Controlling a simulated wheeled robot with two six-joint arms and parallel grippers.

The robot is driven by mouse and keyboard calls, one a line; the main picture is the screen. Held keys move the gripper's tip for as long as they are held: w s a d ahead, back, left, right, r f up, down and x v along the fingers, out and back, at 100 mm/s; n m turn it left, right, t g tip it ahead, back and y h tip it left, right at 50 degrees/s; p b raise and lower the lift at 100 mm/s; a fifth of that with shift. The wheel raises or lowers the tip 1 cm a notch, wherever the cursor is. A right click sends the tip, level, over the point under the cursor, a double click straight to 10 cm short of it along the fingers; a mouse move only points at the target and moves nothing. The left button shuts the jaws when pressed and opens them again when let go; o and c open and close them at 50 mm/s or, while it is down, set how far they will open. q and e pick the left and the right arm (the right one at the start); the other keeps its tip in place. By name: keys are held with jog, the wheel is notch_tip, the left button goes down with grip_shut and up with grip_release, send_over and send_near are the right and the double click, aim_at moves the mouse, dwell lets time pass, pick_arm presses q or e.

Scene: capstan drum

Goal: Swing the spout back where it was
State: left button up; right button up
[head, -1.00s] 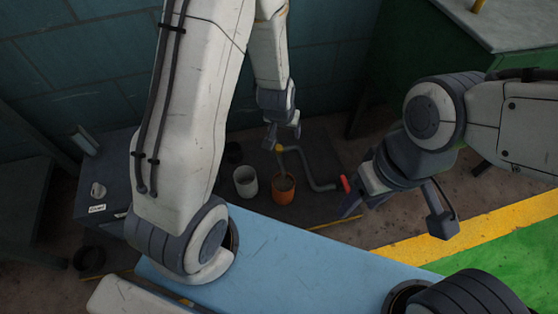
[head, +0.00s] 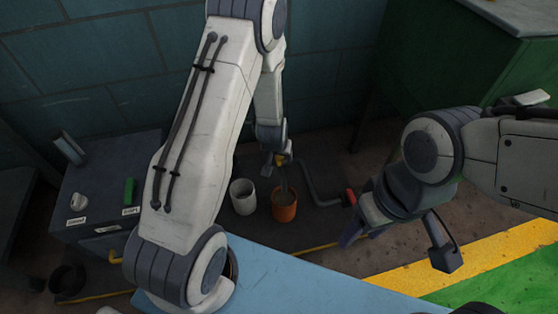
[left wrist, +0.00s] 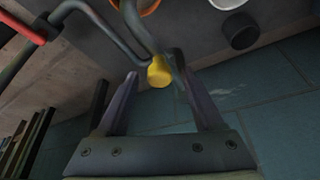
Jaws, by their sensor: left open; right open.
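The spout (head: 283,179) is a grey pipe with a yellow knob (head: 281,160); its end hangs over the orange pot (head: 285,207). A white pot (head: 243,200) stands just left of the orange one. My left gripper (head: 272,158) is open at the yellow knob. In the left wrist view, the yellow knob (left wrist: 159,72) appears between the open fingers of my left gripper (left wrist: 155,80); I cannot tell whether they touch it. My right gripper (head: 397,240) is open and empty, near the red handle (head: 350,196) at the right end of the grey piping.
A dark cabinet (head: 90,185) with a green handle (head: 129,191) and a white knob stands at left. A blue surface (head: 290,285) fills the foreground. The tiled wall is behind the pots. A green bench (head: 460,50) stands at right; yellow-striped floor lies below it.

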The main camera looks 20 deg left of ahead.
pick_arm(q)
jog(key=shift+w+f, duration=0.15)
jog(key=shift+f, duration=0.05)
grip_shut()
dwell(1.4)
